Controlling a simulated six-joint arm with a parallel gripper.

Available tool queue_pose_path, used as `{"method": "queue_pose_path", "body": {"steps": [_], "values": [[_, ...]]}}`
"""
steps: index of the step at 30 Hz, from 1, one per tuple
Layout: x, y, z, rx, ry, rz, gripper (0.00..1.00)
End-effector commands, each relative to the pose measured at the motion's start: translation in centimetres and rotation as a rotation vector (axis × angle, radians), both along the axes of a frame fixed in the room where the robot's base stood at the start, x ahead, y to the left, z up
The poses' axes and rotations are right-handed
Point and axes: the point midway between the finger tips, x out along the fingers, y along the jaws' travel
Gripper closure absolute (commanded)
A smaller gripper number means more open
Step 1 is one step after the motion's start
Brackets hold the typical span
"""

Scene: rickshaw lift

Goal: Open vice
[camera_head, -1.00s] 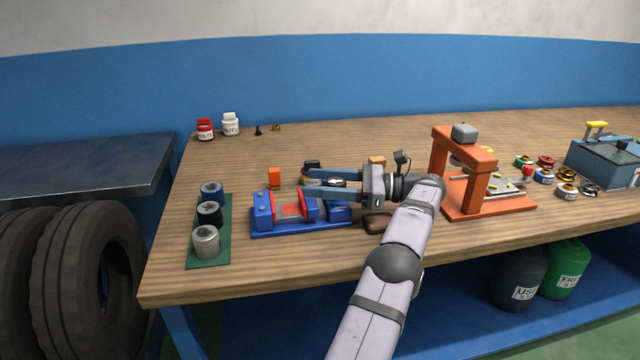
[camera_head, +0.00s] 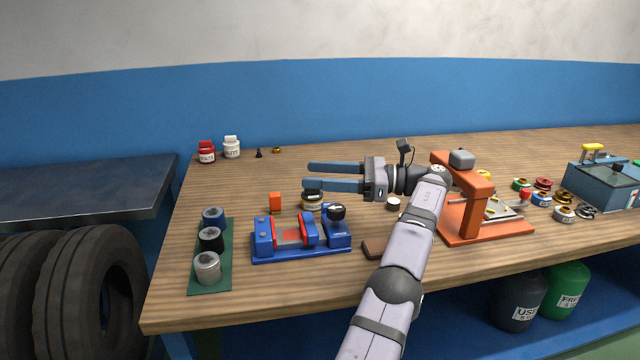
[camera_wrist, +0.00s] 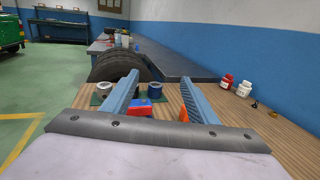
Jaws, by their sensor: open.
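The blue vice (camera_head: 300,246) with red jaw faces stands on the wooden bench, left of the bench's middle. It has a black knob (camera_head: 337,212) on top at its right end. A gap shows between its jaws, with red in it. Part of the vice (camera_wrist: 142,106) also shows in the wrist view between my fingers. My gripper (camera_head: 309,176) is open and empty, behind and above the vice in the head view, its two blue fingers pointing left. It touches nothing that I can see.
A brown block (camera_head: 374,248) and an orange press (camera_head: 463,229) are to the right.

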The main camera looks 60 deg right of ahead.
Motion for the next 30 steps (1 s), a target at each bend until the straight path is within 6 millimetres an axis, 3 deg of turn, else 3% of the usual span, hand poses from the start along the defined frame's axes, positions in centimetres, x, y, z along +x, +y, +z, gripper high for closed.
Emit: {"method": "queue_pose_path", "body": {"steps": [5,19,30], "values": [[0.0,0.0,1.0,0.000,0.000,0.000,0.47],[0.0,-0.2,1.1,0.003,-0.005,-0.010,0.47],[-0.9,-3.1,0.4,0.030,-0.066,-0.186,0.47]]}}
